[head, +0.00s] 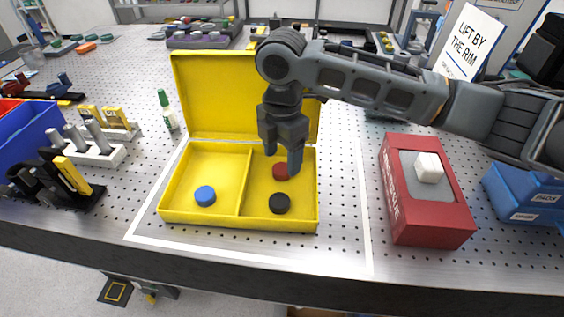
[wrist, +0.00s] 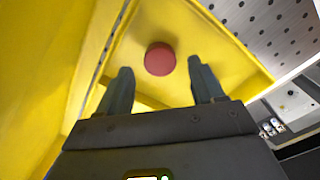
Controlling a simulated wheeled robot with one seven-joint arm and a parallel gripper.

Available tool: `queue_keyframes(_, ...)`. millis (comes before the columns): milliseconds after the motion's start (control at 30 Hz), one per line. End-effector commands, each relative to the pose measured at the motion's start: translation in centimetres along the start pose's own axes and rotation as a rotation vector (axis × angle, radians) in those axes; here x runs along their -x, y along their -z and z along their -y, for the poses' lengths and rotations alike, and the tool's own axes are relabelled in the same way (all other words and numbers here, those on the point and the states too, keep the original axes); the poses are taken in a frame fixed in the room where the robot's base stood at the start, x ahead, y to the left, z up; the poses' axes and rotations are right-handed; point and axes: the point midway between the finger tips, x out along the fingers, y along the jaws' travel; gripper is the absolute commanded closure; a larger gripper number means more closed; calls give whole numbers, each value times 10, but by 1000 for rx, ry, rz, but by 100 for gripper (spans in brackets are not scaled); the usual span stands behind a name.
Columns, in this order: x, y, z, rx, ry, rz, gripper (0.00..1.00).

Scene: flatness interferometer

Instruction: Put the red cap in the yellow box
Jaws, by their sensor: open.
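The yellow box (head: 172,213) lies open on the perforated table, with its lid raised at the back and a divider making two compartments. The red cap (head: 280,171) rests in the right compartment, toward the back. It also shows in the wrist view (wrist: 160,59), lying on the yellow floor beyond my fingertips. A black cap (head: 279,203) is in front of it in the same compartment. A blue cap (head: 205,196) is in the left compartment. My gripper (head: 280,153) is open and empty above the right compartment, with the red cap apart from both fingers.
A red case with a white block (head: 429,168) stands right of the box. Blue boxes (head: 525,196) are at the far right. A green-capped bottle (head: 167,110) and racks of tools (head: 90,150) stand to the left. The raised lid (head: 212,95) is close behind my gripper.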

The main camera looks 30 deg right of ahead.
Motion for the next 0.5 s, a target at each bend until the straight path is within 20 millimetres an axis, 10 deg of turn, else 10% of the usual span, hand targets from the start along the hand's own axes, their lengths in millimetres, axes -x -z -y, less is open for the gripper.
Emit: queue_keyframes(500, 87, 0, 0, 2, 0, 0, 33)
